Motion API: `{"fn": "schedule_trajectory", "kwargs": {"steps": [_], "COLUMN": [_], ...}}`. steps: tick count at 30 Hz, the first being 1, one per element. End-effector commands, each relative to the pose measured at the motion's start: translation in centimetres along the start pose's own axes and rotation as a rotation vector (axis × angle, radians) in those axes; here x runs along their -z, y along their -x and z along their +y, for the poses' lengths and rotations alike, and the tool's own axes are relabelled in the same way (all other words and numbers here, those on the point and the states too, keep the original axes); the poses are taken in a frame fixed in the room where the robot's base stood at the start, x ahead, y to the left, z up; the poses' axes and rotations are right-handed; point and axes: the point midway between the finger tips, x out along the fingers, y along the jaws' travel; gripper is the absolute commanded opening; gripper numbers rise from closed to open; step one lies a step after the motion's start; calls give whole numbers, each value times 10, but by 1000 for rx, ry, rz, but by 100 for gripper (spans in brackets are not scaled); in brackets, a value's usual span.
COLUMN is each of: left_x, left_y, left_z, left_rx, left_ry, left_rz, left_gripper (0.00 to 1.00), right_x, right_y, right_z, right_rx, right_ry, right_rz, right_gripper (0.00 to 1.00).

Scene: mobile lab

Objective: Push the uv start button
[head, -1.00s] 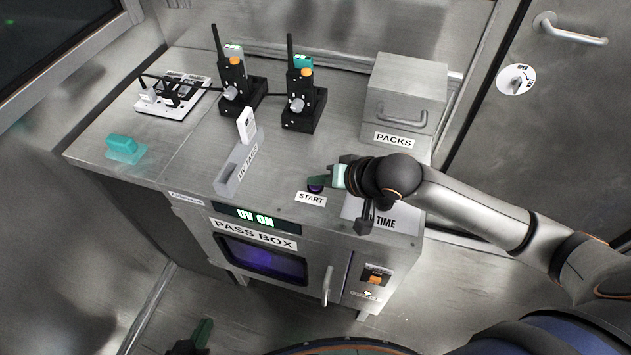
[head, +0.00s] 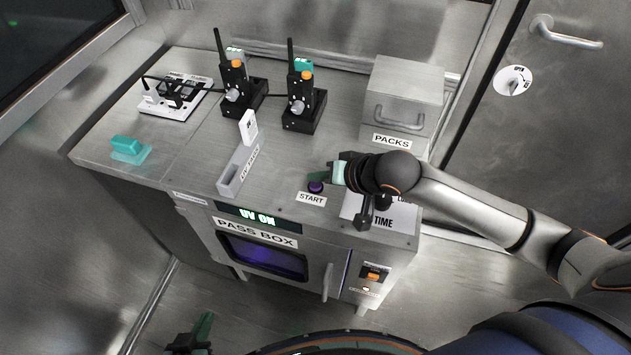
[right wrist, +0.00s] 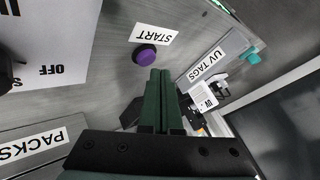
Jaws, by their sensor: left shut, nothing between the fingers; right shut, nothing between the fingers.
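The uv start button (head: 316,187) is a round purple button on the grey metal counter, just behind its START label (head: 311,199). In the right wrist view the purple button (right wrist: 145,55) lies beside my shut fingertips and is uncovered. My right gripper (head: 337,172) is shut and empty, with its green fingers just behind and to the right of the button; I cannot tell its exact height above the counter. The pass box display (head: 258,217) reads UV ON, and the window (head: 264,257) below it glows purple. My left gripper (head: 205,326) is shut and empty, low at the bottom edge.
A UV TAGS holder (head: 238,171) with a white tag stands left of the button. Two radios (head: 301,100) in black chargers stand behind. A PACKS box (head: 404,97) is at the back right. A teal item (head: 128,150) lies at the left.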

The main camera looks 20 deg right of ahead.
Motion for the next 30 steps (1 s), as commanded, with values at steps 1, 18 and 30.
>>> {"fn": "schedule_trajectory", "kwargs": {"steps": [1, 18, 30], "left_x": [0, 32, 39], "left_y": [0, 36, 42], "left_z": [0, -4, -3], "left_rx": [0, 16, 15], "left_ry": [0, 3, 3], "left_rz": [1, 3, 1], "left_gripper": [0, 0, 0], "right_x": [0, 22, 25], "right_y": [0, 30, 35], "right_z": [0, -22, -25], "right_rx": [0, -1, 0], "right_ry": [0, -1, 0], "right_rz": [0, 0, 0], "right_gripper": [0, 0, 0]}}
